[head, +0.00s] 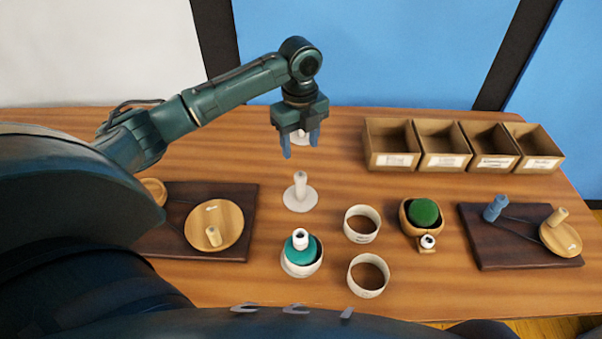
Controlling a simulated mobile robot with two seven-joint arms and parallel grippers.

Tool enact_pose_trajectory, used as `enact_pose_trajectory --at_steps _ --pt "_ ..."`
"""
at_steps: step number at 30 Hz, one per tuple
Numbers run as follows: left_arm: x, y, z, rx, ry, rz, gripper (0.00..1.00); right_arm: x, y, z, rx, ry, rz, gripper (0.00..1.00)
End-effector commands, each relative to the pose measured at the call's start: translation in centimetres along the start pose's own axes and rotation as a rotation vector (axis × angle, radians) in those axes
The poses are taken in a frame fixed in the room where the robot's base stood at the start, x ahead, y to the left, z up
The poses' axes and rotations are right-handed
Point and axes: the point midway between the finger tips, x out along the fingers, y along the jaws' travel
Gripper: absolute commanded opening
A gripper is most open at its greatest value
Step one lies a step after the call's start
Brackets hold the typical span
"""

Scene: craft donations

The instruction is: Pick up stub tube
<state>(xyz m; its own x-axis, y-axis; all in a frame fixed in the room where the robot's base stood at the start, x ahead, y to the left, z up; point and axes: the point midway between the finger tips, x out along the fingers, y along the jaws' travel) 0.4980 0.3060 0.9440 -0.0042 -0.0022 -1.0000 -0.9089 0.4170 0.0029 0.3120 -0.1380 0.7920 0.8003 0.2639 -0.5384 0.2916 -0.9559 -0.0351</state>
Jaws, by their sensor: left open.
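My left gripper (300,145) points down over the back middle of the table, its two blue fingers apart. A white round-based piece (301,138) shows between and behind the fingers; I cannot tell whether they touch it. Several short tubes are in view, and I cannot tell which is the stub tube. A tan tube (213,236) stands on the left wooden plate (228,218). A blue tube (494,208) stands on the right dark board (490,250). Another tan tube (557,217) is on the right wooden plate (568,236). My right gripper is not in view.
A white post on a round base (300,192) stands in front of the gripper. Several open cardboard bins (390,160) line the back right.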

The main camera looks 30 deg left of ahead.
Motion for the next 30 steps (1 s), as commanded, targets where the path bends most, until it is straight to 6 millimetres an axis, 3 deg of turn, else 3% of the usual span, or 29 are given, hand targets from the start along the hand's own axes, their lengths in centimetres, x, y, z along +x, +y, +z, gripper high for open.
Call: enact_pose_trajectory --at_steps 5,15,22,30 --pt "1.0 0.0 0.0 0.002 0.001 0.003 0.53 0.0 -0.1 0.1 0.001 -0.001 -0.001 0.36" --pt "7.0 0.0 0.0 0.001 0.001 0.003 0.53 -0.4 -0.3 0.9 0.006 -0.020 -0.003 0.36" --pt "8.6 0.0 0.0 0.001 0.001 0.001 0.53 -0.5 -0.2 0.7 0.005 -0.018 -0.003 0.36" --pt "12.5 -0.1 0.0 0.001 0.001 0.001 0.53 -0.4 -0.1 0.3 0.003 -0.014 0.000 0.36"
